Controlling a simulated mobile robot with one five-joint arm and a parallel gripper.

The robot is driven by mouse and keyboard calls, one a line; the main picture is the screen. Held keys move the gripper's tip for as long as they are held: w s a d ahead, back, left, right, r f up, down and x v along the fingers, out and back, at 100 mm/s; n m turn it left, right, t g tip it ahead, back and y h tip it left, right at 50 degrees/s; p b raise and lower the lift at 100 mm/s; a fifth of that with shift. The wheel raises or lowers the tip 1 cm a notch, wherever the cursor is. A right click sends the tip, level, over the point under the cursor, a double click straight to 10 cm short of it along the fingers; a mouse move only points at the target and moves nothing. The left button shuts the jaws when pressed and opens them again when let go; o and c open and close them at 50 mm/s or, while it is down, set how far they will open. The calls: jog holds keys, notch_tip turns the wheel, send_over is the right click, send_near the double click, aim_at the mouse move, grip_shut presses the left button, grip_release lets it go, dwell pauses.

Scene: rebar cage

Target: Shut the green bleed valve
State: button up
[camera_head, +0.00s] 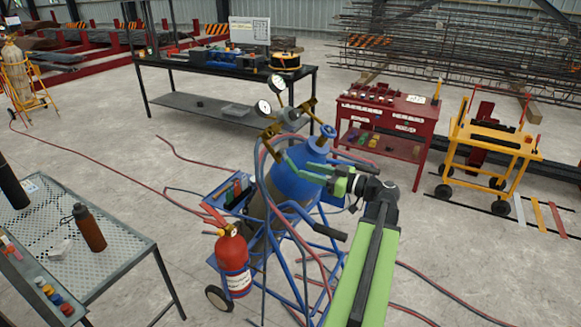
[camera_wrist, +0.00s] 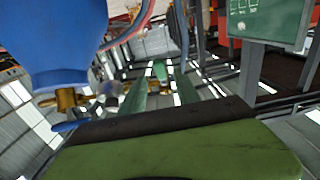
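A blue-topped gas cylinder (camera_head: 297,178) stands in a blue wheeled cart, with a blue handwheel (camera_head: 328,131) on top and round gauges (camera_head: 276,84) with brass fittings beside it. The cylinder's blue shoulder (camera_wrist: 62,40) fills the upper left of the wrist view, with a brass fitting (camera_wrist: 66,101) below it. My gripper (camera_head: 287,158) reaches left across the cylinder top, close to the regulator. Its green fingers (camera_wrist: 160,78) stand apart in the wrist view. A small green and brass part shows between or beyond them; I cannot tell whether it is the bleed valve or touched.
A red fire extinguisher (camera_head: 233,262) hangs at the cart's left. Red and blue hoses (camera_head: 420,280) loop around the cart and floor. A perforated table (camera_head: 120,250), a black workbench (camera_head: 190,68), a red cabinet (camera_head: 385,112) and a yellow trolley (camera_head: 497,140) stand around it.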

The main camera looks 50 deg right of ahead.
aim_at(293, 166)
jog(key=x, duration=0.7)
jog(key=shift+s, duration=0.1)
grip_shut()
dwell(1.1)
